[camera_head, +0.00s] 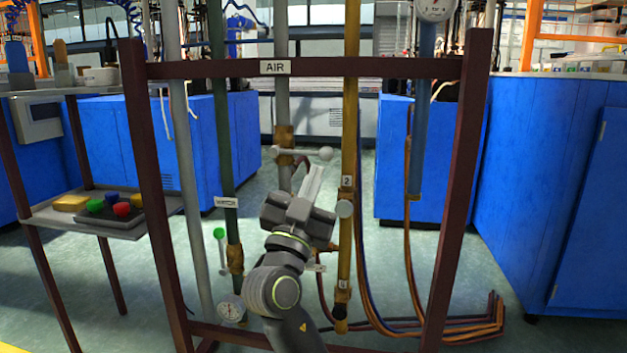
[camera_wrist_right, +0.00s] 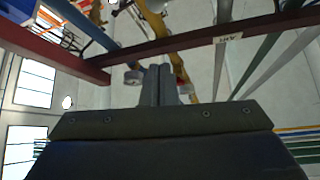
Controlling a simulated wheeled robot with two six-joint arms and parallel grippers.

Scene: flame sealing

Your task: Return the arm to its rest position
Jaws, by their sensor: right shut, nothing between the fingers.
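My right arm rises from the bottom middle of the head view. Its gripper (camera_head: 315,182) points up and away, with its fingers together and nothing between them. The fingertips appear between the grey pipe labelled AIR (camera_head: 282,110) and the yellow pipe (camera_head: 350,120), just below a valve lever (camera_head: 302,151) with round ends. I cannot tell whether they touch anything. In the right wrist view the closed fingers (camera_wrist_right: 159,78) point up toward the pipes. My left gripper is not in view.
A dark red frame (camera_head: 410,68) with several vertical pipes surrounds my arm. A green-handled valve (camera_head: 219,234) and a gauge (camera_head: 231,309) sit at lower left. A small side table (camera_head: 55,216) holds coloured buttons. Blue cabinets (camera_head: 545,180) stand behind, with open floor between.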

